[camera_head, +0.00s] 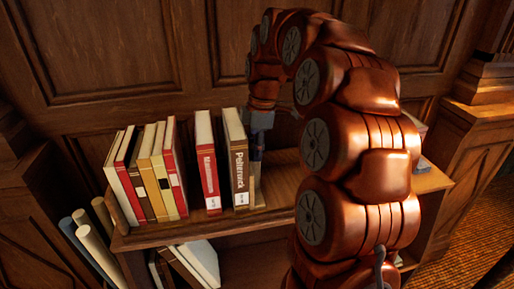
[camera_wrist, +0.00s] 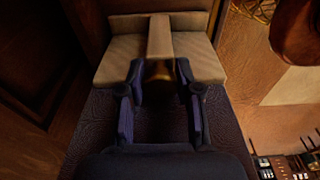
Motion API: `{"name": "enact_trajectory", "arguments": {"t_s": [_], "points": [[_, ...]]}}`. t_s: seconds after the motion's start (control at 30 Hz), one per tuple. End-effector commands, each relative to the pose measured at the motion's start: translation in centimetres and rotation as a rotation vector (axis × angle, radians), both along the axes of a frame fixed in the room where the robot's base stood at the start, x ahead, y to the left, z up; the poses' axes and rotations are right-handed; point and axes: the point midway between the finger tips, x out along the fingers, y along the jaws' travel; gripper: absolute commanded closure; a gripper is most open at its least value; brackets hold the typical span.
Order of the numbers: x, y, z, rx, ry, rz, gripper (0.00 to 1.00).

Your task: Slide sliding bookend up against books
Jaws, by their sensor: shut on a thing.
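The sliding bookend is a tan wooden block with a raised central rib (camera_wrist: 160,36), seen large at the top of the wrist view. My gripper (camera_wrist: 159,74) has its two dark fingers on either side of the near end of this rib and is shut on it. In the head view my gripper (camera_head: 257,148) is just right of a brown book (camera_head: 238,165), which mostly hides the bookend. Left of the brown book stands a red book (camera_head: 208,170), then a gap, then a row of several upright books (camera_head: 150,175). I cannot tell whether bookend and brown book touch.
The wooden shelf top (camera_head: 280,185) is bare right of the brown book, up to my arm. Rolled tubes (camera_head: 95,245) stand at the left end. More books (camera_head: 195,265) lean on the lower shelf. Paneling rises behind.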

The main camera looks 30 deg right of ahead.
Motion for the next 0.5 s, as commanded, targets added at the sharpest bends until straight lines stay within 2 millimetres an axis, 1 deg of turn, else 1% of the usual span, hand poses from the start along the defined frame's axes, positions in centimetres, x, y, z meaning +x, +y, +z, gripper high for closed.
{"name": "enact_trajectory", "arguments": {"t_s": [0.1, 0.5], "points": [[0.3, 0.8, 0.0, 0.002, -0.001, 0.002, 1.00], [1.0, 2.9, 0.0, 0.003, -0.001, 0.003, 1.00]]}}
